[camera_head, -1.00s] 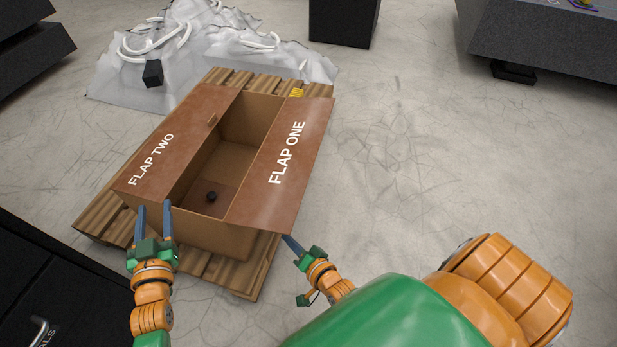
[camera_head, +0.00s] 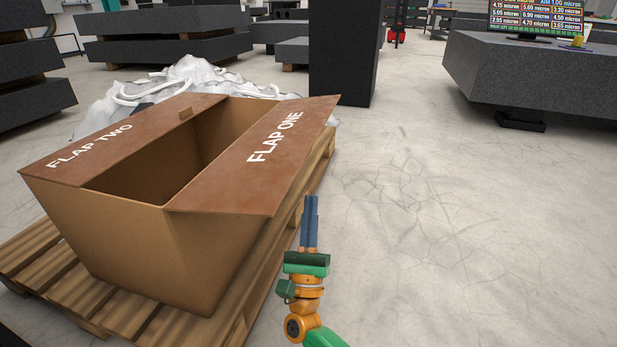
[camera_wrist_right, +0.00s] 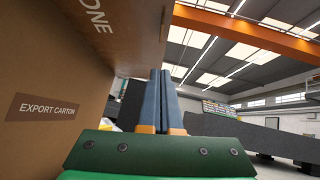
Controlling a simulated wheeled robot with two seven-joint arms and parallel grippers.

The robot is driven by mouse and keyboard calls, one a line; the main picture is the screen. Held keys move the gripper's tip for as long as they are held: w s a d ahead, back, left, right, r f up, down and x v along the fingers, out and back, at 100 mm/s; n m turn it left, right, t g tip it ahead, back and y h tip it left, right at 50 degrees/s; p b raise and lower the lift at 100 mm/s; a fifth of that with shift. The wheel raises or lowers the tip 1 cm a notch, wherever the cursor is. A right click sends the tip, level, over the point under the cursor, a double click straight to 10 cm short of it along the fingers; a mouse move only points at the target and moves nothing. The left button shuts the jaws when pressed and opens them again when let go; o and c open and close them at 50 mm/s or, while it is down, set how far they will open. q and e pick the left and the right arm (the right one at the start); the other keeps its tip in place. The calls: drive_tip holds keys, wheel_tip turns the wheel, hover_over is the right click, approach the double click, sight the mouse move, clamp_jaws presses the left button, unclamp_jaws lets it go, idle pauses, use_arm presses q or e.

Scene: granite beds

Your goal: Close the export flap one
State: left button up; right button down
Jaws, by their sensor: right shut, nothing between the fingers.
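The export carton (camera_head: 120,236) stands on a wooden pallet with its top open. Flap one (camera_head: 265,160) is folded outward on the carton's right side, sloping slightly upward to its free edge. Flap two (camera_head: 90,143) lies outward on the left side. My right gripper (camera_head: 310,200) is shut and empty, pointing up just right of flap one's near right edge. In the right wrist view the shut fingers (camera_wrist_right: 160,95) reach up beside the underside of flap one (camera_wrist_right: 120,30), and the carton wall (camera_wrist_right: 45,70) is at left. My left gripper is not in view.
The wooden pallet (camera_head: 165,322) sticks out around the carton's base. White wrapped material (camera_head: 180,80) lies behind it. A dark granite block (camera_head: 343,55) stands beyond, and a granite bed (camera_head: 545,80) is at the right. The floor (camera_head: 440,220) to the right is clear.

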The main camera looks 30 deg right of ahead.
wheel_tip(320, 180, up, 6)
drive_tip(key=w+d, duration=0.1)
drive_tip(key=w, duration=0.1)
drive_tip(key=shift+w+d+r, duration=0.15)
drive_tip(key=shift+w+r, duration=0.1)
drive_tip(key=shift+w, duration=0.1)
drive_tip(key=shift+r+p, duration=0.1)
drive_tip(key=shift+p, duration=0.2)
